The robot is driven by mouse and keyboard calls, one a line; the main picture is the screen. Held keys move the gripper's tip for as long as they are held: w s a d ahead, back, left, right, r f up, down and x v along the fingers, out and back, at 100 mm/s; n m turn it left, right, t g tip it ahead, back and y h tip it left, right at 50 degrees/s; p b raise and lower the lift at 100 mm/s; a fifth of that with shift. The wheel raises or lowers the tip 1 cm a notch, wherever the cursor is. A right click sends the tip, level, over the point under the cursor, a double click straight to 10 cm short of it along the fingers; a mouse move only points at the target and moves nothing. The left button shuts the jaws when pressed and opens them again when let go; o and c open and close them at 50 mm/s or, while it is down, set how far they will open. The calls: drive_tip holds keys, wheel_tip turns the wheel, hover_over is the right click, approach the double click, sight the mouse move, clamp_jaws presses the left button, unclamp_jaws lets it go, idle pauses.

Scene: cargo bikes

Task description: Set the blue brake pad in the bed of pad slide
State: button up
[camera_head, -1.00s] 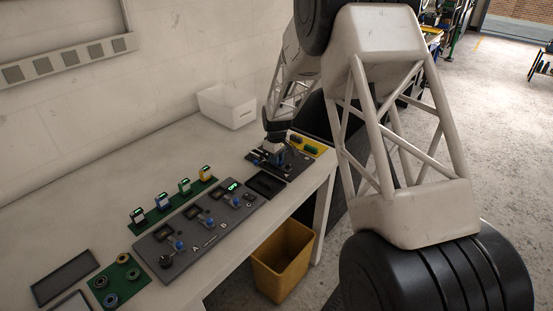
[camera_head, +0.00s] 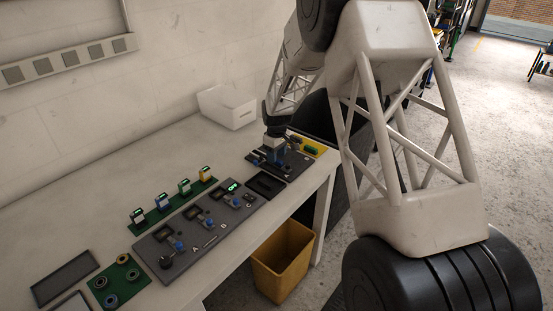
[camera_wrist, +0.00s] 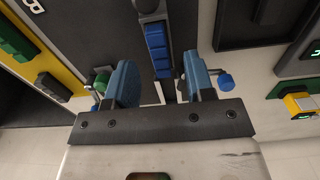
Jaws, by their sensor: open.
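A blue ribbed block, apparently the blue brake pad (camera_wrist: 157,48), lies in a narrow grey channel, apparently the pad slide (camera_wrist: 148,7), in the wrist view. My gripper (camera_wrist: 158,68) is open, with one blue-padded finger on each side of the line of the block and a visible gap on both sides. Whether the pad is fully seated cannot be told. In the head view my gripper (camera_head: 275,143) is over the dark fixture board (camera_head: 292,172) at the far right end of the bench, and it hides most of the slide.
A yellow tray (camera_head: 322,149) with green pieces borders the board. A dark empty tray (camera_head: 265,185) lies in front of it. A control panel (camera_head: 190,250), a green strip with several small blocks (camera_head: 160,217) and a white bin (camera_head: 228,107) share the bench. A yellow bin (camera_head: 283,262) stands below.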

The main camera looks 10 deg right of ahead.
drive_tip(key=shift+r, duration=2.65)
drive_tip(key=shift+s+d+r, duration=0.1)
drive_tip(key=shift+s+r, duration=0.3)
drive_tip(key=shift+r, duration=0.1)
drive_tip(key=s+d+r+m+t, duration=0.1)
drive_tip(key=s+d+r+m, duration=0.15)
drive_tip(key=s+r, duration=0.8)
drive_tip(key=s+d+r+m, duration=0.25)
drive_tip(key=s+r, duration=0.45)
drive_tip(key=s, duration=0.6)
drive_tip(key=s+d+m, duration=0.2)
drive_tip(key=s, duration=1.3)
drive_tip(key=s+d+r+m+t, duration=0.1)
drive_tip(key=s+d+m, duration=0.1)
drive_tip(key=s, duration=1.3)
drive_tip(key=shift+r+t, duration=0.2)
drive_tip(key=shift+t, duration=0.1)
